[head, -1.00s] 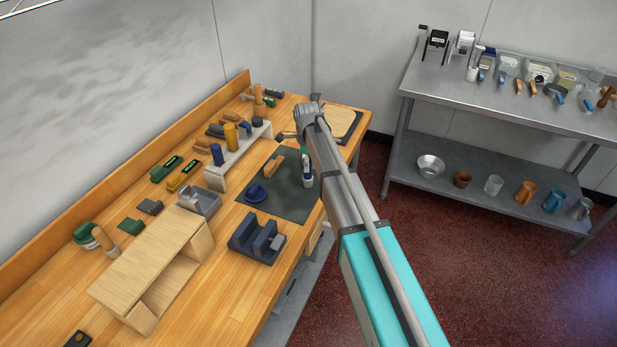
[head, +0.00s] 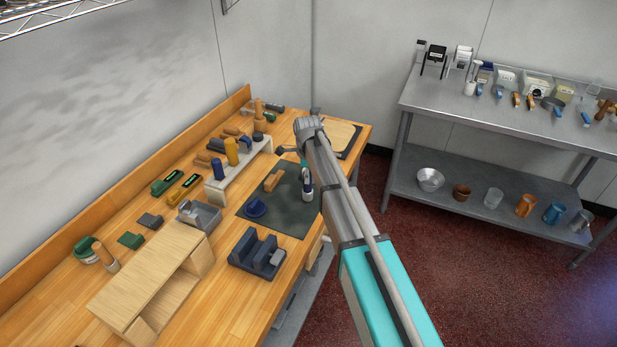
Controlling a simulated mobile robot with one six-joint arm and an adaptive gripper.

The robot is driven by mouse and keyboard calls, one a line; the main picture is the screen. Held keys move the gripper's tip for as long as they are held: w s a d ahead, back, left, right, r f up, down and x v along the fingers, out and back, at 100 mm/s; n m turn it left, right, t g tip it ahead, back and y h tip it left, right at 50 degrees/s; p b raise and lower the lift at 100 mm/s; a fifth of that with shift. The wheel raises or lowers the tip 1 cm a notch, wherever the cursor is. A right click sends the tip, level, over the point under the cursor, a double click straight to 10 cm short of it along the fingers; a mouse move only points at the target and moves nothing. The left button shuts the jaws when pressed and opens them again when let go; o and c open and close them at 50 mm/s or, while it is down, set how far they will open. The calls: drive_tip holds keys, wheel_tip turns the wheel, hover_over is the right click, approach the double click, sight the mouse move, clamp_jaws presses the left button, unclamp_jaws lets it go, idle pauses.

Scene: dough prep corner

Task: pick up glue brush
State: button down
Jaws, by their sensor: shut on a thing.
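My gripper (head: 307,190) shows small and partly covered behind my arm in the head view, low at the right part of the dark mat. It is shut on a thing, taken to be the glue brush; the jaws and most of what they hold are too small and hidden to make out. I cannot tell whether the held thing touches the mat.
The dark mat (head: 285,222) holds a tan block (head: 273,180) and a blue piece (head: 255,207). A dark slotted holder (head: 257,252), a pale riser (head: 222,188) and a wooden stand (head: 145,272) are nearby. A steel shelf table (head: 425,97) stands right.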

drive_tip(key=shift+r+p, duration=0.6)
drive_tip(key=shift+r, duration=0.2)
drive_tip(key=s+d+r+p, duration=0.2)
drive_tip(key=s+r+p, duration=0.8)
drive_tip(key=s, duration=0.3)
drive_tip(key=shift+s+d+r+p, duration=0.3)
drive_tip(key=shift+s+r+p, duration=0.05)
drive_tip(key=shift+s+r, duration=0.05)
drive_tip(key=shift+a, duration=0.1)
